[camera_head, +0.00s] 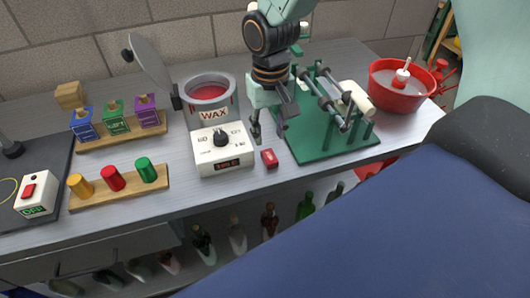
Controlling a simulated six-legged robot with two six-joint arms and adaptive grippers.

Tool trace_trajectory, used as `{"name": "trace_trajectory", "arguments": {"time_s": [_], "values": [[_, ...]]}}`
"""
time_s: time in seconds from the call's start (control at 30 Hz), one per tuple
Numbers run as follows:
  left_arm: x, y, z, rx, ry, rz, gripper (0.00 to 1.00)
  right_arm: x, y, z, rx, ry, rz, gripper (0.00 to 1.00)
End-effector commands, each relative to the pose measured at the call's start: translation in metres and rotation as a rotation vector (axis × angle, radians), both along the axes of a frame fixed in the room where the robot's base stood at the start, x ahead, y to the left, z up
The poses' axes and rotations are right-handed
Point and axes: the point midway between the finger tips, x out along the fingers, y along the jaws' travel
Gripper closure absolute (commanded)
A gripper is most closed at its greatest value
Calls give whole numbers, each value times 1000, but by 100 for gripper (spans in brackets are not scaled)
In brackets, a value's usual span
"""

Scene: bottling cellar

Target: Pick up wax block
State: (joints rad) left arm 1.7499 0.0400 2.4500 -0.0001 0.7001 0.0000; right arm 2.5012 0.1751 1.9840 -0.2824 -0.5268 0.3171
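The wax block, a small red block (269,158), lies on the grey bench just right of the wax heater's control box. My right gripper (269,134) points down above and behind it, with its two dark fingers apart and nothing between them. The fingertips look clear of the block, though the exact height is hard to tell. My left gripper is not in the view.
The wax heater (222,150) with red wax and a raised lid stands left of the gripper. A green bottle stand (325,145) with rods is close on the right. A red bucket (392,100) stands farther right. Coloured corks in a rack (120,187) are at left.

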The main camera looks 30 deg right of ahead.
Motion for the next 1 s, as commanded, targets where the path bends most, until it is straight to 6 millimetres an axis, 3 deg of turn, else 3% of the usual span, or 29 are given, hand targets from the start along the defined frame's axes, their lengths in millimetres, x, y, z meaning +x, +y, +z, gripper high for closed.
{"name": "trace_trajectory", "arguments": {"time_s": [0.63, 0.97, 1.0], "values": [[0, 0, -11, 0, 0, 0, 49, -7, -1, -73, 1, 3, 1, 60], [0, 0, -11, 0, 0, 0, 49, -5, -1, -78, 1, 0, 0, 60], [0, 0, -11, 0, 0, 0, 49, -4, -1, -78, 1, 0, 0, 64]]}}
